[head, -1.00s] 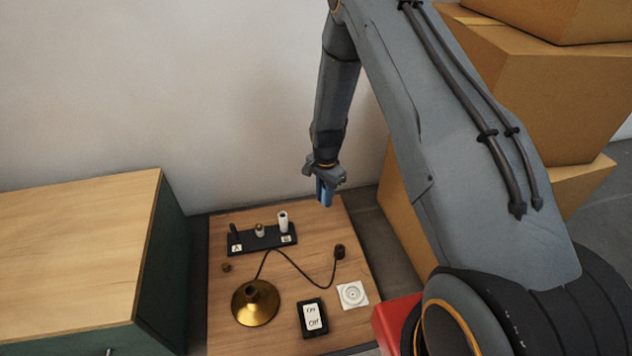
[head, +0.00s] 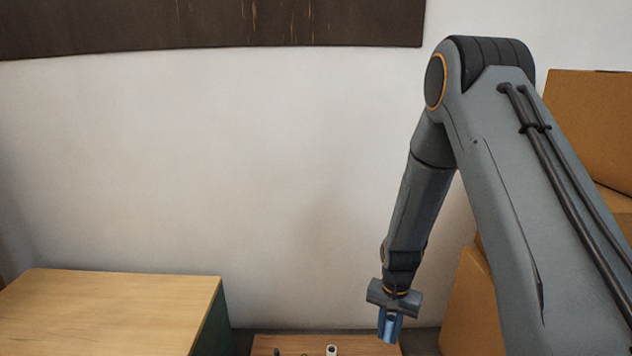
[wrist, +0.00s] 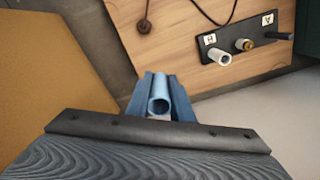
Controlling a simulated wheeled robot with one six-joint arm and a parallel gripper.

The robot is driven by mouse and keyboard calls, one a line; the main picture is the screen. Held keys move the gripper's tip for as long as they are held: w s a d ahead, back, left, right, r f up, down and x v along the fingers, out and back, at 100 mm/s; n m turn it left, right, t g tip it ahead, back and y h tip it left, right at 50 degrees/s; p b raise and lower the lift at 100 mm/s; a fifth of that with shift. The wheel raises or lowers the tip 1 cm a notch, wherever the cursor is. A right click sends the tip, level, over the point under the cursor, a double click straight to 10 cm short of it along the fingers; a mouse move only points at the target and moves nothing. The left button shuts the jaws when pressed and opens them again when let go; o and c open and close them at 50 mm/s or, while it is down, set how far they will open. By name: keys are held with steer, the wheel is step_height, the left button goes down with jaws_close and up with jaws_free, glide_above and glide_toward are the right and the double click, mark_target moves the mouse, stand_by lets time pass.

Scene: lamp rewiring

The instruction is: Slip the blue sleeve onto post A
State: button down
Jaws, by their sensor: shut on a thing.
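My gripper (head: 390,326) is shut on the blue sleeve (wrist: 159,103), a light blue tube held between blue fingers. In the wrist view the sleeve's open end shows. In the head view the gripper hangs above the far right of the wooden board. The black block (wrist: 255,45) stands apart from the sleeve, at the upper right in the wrist view, with labels A and B. A white sleeve (wrist: 219,57) is on the post by label B.
The wooden board (wrist: 165,55) also carries a black cord with a plug (wrist: 143,27). Cardboard boxes (head: 465,300) stand at the right, close to my arm. A wood-topped cabinet (head: 110,310) stands at the left. A bare wall (head: 250,180) is behind.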

steer(key=s+r+n+p, duration=0.2)
steer(key=s+r+p, duration=0.3)
steer(key=r+p, duration=0.7)
steer(key=s+r+n+p, duration=0.1)
steer(key=s+r+p, duration=0.5)
steer(key=r+p, duration=0.6)
steer(key=s+r+n+p, duration=0.2)
steer(key=s+r+p, duration=0.4)
steer(key=r+p, duration=0.6)
step_height(320, 180, up, 2)
steer(key=shift+s+r+n, duration=0.25)
steer(key=shift+n, duration=0.05)
stand_by(0.4)
steer(key=shift+d, duration=0.1)
steer(key=shift+w+a+f+n+b, duration=1)
steer(key=shift+w+a+f+b, duration=2.55)
steer(key=shift+a+f+b, duration=2.6)
steer(key=shift+w+a+f+n+b, duration=1)
steer(key=shift+w+a+f+b, duration=2.9)
steer(key=shift+f+b, duration=4.25)
steer(key=shift+w+a+f+n+b, duration=1)
steer(key=shift+w+a+f+b, duration=2.2)
steer(key=shift+a+f+b, duration=3.85)
